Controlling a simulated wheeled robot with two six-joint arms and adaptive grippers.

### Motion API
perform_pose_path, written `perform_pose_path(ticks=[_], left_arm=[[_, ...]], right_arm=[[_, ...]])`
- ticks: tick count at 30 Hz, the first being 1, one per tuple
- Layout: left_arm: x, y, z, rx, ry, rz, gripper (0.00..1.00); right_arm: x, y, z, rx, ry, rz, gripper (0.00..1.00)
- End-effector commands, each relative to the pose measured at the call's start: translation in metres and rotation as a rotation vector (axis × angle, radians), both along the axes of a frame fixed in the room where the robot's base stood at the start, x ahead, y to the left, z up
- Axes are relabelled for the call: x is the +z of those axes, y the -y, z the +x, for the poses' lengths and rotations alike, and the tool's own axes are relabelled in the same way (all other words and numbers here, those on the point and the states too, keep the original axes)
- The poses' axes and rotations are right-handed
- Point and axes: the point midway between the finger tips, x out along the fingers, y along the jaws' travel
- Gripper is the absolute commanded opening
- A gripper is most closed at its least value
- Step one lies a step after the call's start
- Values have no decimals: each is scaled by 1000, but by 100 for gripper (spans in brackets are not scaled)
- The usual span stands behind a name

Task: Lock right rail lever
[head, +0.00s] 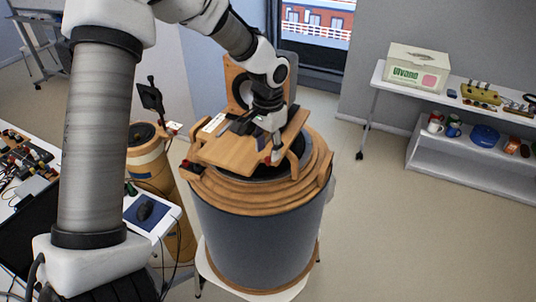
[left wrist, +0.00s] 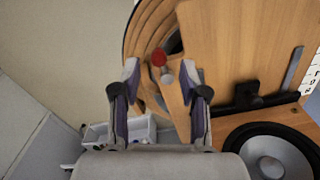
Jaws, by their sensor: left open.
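In the left wrist view, a lever with a red knob (left wrist: 158,57) and a short metal stem stands beside the edge of a wooden board (left wrist: 235,40). My left gripper (left wrist: 161,72) is open, with one fingertip on each side of the stem. I cannot tell whether either finger touches it. In the head view, my left gripper (head: 271,137) points down at the right part of the wooden board (head: 225,154), on top of a large round drum (head: 262,235). Another red knob (head: 185,163) shows at the board's left edge. My right gripper is out of view.
An upright panel with a speaker (head: 243,90) stands behind the board; the speaker cone (left wrist: 268,160) also shows in the left wrist view. A smaller barrel (head: 148,158) and a white table (head: 160,220) stand left. A shelf (head: 440,160) with boxes and cups stands right. Floor between is clear.

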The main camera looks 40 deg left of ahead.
Motion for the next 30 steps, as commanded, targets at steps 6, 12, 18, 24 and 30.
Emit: perform_pose_path(ticks=[6, 12, 18, 24, 30], left_arm=[[59, -1, 1, 1, 8, 1, 44], [87, 0, 0, 0, 3, 1, 44], [90, 0, 0, 1, 2, 0, 44], [90, 0, 0, 1, 2, 0, 44], [90, 0, 0, 1, 2, 0, 44]], right_arm=[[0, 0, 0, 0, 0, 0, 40], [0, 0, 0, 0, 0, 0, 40], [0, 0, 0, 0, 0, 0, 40], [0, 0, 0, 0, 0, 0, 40], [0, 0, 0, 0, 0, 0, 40]])
